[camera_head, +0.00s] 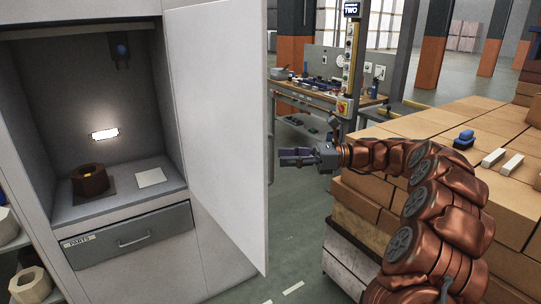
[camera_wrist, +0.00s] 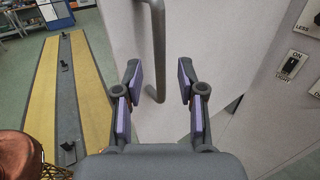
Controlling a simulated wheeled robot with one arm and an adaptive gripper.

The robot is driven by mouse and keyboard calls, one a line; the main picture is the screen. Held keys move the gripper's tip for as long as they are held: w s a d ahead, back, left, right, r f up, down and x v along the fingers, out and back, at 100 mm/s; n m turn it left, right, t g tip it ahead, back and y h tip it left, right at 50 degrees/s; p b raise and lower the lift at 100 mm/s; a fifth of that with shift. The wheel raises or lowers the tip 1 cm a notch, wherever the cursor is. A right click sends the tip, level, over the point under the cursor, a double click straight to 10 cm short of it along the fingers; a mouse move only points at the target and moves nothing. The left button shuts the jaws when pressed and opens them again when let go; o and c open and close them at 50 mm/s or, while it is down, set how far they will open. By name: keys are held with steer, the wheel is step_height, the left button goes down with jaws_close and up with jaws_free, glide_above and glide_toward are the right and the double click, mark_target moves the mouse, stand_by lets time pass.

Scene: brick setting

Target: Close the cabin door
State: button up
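The white cabin door (camera_head: 217,125) stands open, swung out from the cabin, with its inner face toward the head camera. In the wrist view the door's outer face (camera_wrist: 208,40) fills the middle, with a grey bar handle (camera_wrist: 158,45) on it. My gripper (camera_head: 283,157) is just right of the door's free edge in the head view. In the wrist view my gripper (camera_wrist: 160,85) is open, its purple-padded fingers on either side of the handle's lower end in the picture. I cannot tell how far the handle lies beyond the fingertips. Nothing is held.
Stacked cardboard boxes (camera_head: 400,165) stand right, beside my arm. A workbench (camera_head: 320,92) is behind. A switch panel (camera_wrist: 291,65) shows right in the wrist view. Floor (camera_head: 300,235) is clear between door and boxes.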

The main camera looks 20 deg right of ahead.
mark_target(272, 178)
steer(key=shift+p+x, duration=0.35)
steer(key=shift+x, duration=1.85)
jaws_close()
